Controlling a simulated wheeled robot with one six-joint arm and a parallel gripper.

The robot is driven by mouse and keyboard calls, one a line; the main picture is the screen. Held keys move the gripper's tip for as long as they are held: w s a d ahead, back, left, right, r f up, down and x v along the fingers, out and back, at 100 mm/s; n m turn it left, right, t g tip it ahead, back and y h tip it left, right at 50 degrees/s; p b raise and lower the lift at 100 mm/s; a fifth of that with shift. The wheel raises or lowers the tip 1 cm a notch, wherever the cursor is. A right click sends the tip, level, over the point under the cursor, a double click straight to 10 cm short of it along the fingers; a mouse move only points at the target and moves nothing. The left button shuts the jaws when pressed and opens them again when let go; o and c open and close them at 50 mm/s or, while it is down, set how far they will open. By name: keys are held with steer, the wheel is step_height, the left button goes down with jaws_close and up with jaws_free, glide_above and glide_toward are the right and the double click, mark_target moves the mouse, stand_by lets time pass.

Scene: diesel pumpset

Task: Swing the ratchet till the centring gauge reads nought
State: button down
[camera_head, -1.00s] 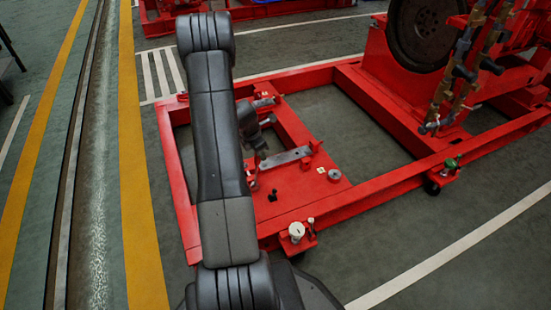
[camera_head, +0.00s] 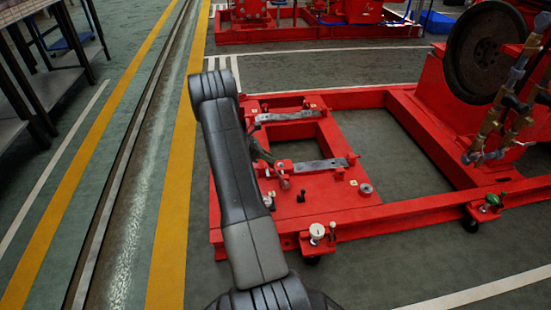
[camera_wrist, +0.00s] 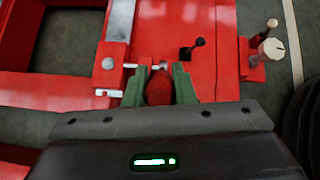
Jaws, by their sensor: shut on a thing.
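My gripper (camera_wrist: 159,85) is shut on a red handle (camera_wrist: 158,92) between its two green fingers in the wrist view. The handle points toward the camera, and its far end meets small pale metal parts beside a grey metal bar (camera_wrist: 118,35). I take it for the ratchet handle, though its full shape is hidden. The bar lies across the red frame in the head view (camera_head: 320,165). There my arm covers most of the gripper and the handle. I cannot make out a centring gauge or a reading in either view.
The red base frame (camera_head: 345,214) has a second grey bar (camera_head: 290,116) farther back. A black lever (camera_head: 301,196), a grey round part (camera_head: 366,188) and a white-topped knob (camera_head: 317,231) are near its front edge. A large dark flywheel (camera_head: 486,52) stands right.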

steer(key=shift+a+f, duration=0.2)
steer(key=shift+a, duration=0.15)
steer(key=c, duration=1.2)
jaws_free()
steer(key=p+v, duration=0.5)
steer(key=v, duration=0.9)
steer(key=shift+f, duration=0.2)
